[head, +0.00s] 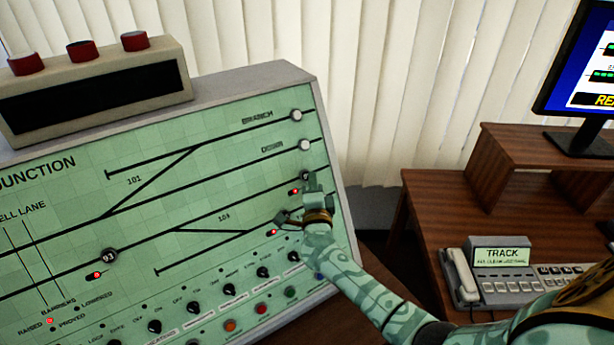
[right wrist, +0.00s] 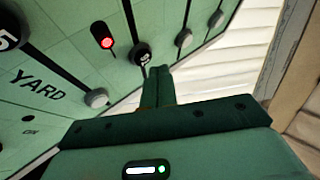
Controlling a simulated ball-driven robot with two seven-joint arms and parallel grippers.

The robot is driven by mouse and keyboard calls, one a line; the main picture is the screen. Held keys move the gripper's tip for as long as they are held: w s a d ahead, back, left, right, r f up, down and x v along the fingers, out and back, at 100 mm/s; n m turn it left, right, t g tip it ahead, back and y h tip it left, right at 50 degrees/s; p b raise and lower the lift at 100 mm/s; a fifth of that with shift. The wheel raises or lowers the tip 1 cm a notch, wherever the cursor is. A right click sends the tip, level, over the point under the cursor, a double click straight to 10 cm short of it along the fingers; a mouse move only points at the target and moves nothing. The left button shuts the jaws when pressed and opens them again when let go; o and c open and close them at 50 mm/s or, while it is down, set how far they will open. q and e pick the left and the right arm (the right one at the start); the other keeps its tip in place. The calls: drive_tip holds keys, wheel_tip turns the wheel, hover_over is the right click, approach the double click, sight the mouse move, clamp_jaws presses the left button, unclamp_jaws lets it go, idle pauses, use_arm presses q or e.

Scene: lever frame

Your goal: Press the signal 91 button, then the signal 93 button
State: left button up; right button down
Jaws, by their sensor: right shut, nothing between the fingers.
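The green signal panel (head: 130,215) fills the left of the head view. A dark round button marked 93 (head: 109,256) sits on its lower left track line. Another dark button (head: 305,176) is near the panel's right edge; it also shows in the right wrist view (right wrist: 142,52). Its number is too small to read, so I cannot tell if it is 91. My right gripper (head: 311,181) is shut and empty, its tips (right wrist: 158,72) at or just beside this button; contact is unclear. My left gripper is out of view.
Red lamps glow beside button 93 (head: 97,274) and beside the right-hand button (head: 295,191). Pale round buttons (head: 305,145) line the right edge. Dark knobs (head: 263,272) run along the bottom. A desk with a telephone (head: 461,275) stands to the right.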

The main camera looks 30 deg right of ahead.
drive_tip(key=shift+w+f, duration=0.2)
drive_tip(key=shift+w, duration=0.2)
drive_tip(key=shift+w+f+b, duration=0.25)
drive_tip(key=shift+w+b, duration=0.1)
drive_tip(key=shift+b, duration=0.2)
idle(0.6)
drive_tip(key=shift+r, duration=0.1)
drive_tip(key=shift+s+r+p, duration=0.35)
drive_tip(key=shift+s+p, duration=0.4)
drive_tip(key=shift+p, duration=0.15)
